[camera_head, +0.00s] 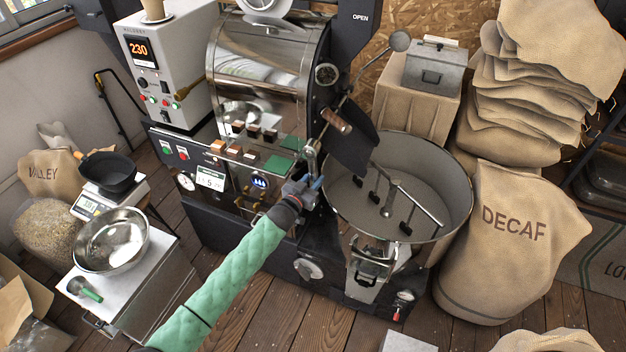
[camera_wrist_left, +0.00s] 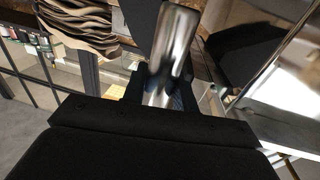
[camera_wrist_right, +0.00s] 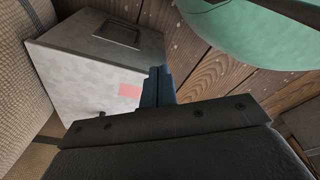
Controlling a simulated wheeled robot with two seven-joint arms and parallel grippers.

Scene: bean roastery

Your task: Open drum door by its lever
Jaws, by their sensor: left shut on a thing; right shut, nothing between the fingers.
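The roaster's drum (camera_head: 262,60) is a shiny metal cylinder with a dark front plate, in the head view. A short silver lever (camera_head: 311,155) hangs at the lower front of the drum. My left gripper (camera_head: 304,188) is at the lever's lower end, its arm reaching up from below. In the left wrist view the fingers are shut on the lever (camera_wrist_left: 172,60), a bright metal bar. A dark door or chute plate (camera_head: 350,147) slopes beside the lever, above the cooling tray; whether it is open is unclear. My right gripper (camera_wrist_right: 157,87) is shut and empty in the right wrist view.
The round cooling tray (camera_head: 452,172) with stirring arms lies right of the lever. A wooden-handled trier (camera_head: 335,121) sticks out just above. A DECAF sack (camera_head: 515,240) stands at right. A pale box (camera_wrist_right: 85,75) sits beside my right gripper.

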